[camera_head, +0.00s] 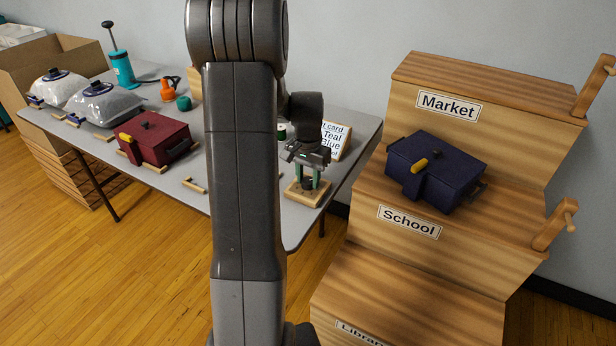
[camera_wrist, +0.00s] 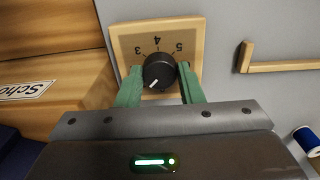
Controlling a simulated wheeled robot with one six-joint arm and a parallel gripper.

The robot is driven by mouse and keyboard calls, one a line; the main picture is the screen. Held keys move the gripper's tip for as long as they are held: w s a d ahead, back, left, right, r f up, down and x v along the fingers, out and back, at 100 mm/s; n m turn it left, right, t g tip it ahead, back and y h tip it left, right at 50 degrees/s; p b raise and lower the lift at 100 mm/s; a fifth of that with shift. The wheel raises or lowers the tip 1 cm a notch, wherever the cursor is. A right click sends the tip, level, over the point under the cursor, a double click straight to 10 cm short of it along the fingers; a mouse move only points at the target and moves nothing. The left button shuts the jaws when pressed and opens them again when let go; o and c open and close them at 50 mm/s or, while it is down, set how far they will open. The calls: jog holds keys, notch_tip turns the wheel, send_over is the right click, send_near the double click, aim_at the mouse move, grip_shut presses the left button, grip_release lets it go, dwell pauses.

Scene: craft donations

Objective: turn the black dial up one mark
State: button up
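The black dial (camera_wrist: 160,70) sits on a square wooden-framed plate (camera_wrist: 124,44). The marks 3, 4 and 5 show along the plate's far side. The dial's white pointer points to the lower left in the wrist view, and the mark there is hidden. My gripper (camera_wrist: 161,68) has its two green fingers on either side of the dial. A thin gap shows at the right finger; I cannot tell whether the left finger touches. In the head view, my gripper (camera_head: 307,176) points down over the dial's wooden base (camera_head: 298,197) near the table's right end.
A card stand (camera_head: 335,140) is behind the dial on the grey table (camera_head: 228,180). A wooden bracket (camera_wrist: 285,67) lies beside the dial. A stepped wooden shelf (camera_head: 400,280) stands to the right, with a dark blue box (camera_head: 455,170) on it. A red box (camera_head: 165,140) is farther left.

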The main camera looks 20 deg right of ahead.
aim_at(308, 181)
jog(key=shift+m, duration=0.3)
jog(key=m+p, duration=0.1)
jog(key=m, duration=0.2)
jog(key=shift+r, duration=0.1)
jog(key=m+p, duration=0.1)
jog(key=m, duration=0.4)
dwell(0.5)
jog(key=o, duration=1)
notch_tip(308, 181, up, 14)
jog(key=p, duration=0.1)
